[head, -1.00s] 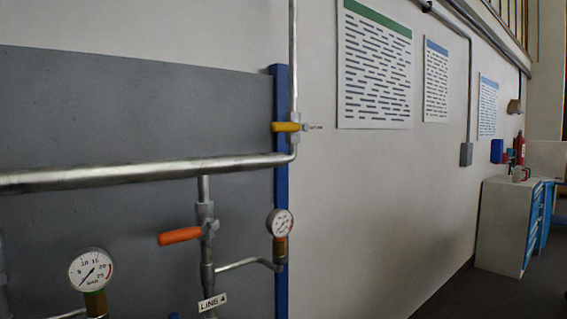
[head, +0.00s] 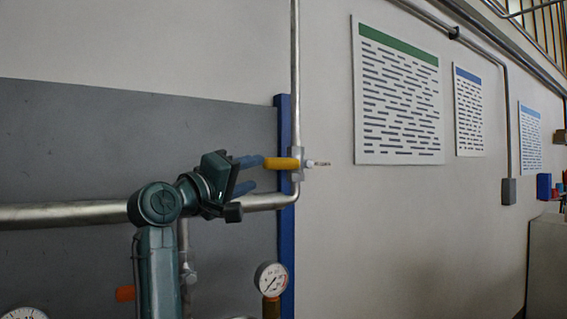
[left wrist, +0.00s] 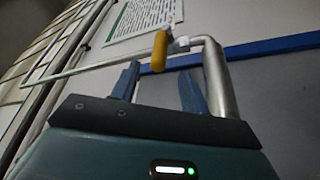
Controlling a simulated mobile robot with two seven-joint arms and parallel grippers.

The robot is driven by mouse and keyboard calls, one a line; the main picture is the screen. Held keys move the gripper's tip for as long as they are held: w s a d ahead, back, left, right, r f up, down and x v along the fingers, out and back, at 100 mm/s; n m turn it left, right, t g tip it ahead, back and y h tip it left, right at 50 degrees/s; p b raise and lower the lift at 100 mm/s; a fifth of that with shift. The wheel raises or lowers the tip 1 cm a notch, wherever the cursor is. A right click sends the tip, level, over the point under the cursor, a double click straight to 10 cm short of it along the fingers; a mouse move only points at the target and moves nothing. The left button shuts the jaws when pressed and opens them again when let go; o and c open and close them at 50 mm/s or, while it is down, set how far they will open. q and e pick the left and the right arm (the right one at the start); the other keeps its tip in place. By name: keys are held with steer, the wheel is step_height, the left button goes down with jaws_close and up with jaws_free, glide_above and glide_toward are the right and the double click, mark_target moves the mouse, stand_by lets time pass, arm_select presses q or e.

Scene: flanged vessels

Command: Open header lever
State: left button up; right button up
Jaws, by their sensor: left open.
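The header lever is a yellow handle (head: 281,163) on a valve on the vertical steel pipe, just above the bend into the horizontal header pipe. It lies crosswise, pointing left in the head view. My left gripper (head: 250,174) is open, its two blue fingers pointing right toward the handle's free end. In the left wrist view the yellow handle (left wrist: 160,50) shows beyond and between the open fingertips (left wrist: 158,82). Nothing is visibly held, and whether a finger touches the handle cannot be told. My right gripper is not in view.
The header pipe (head: 62,214) runs left below the lever, partly behind my left arm. A pressure gauge (head: 271,279) sits below right.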

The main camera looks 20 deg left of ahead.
mark_target(282, 164)
arm_select(q)
steer(key=p+x, duration=0.3)
steer(key=x, duration=0.6)
steer(key=shift+w+d+r, duration=0.15)
steer(key=shift+w+r, duration=0.05)
steer(key=shift+w, duration=0.05)
steer(key=shift+w+d, duration=0.15)
steer(key=shift+w, duration=0.35)
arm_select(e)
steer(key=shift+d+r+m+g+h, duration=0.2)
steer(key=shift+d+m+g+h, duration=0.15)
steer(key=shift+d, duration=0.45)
arm_select(q)
steer(key=shift+c, duration=0.6)
steer(key=c, duration=0.4)
jaws_close()
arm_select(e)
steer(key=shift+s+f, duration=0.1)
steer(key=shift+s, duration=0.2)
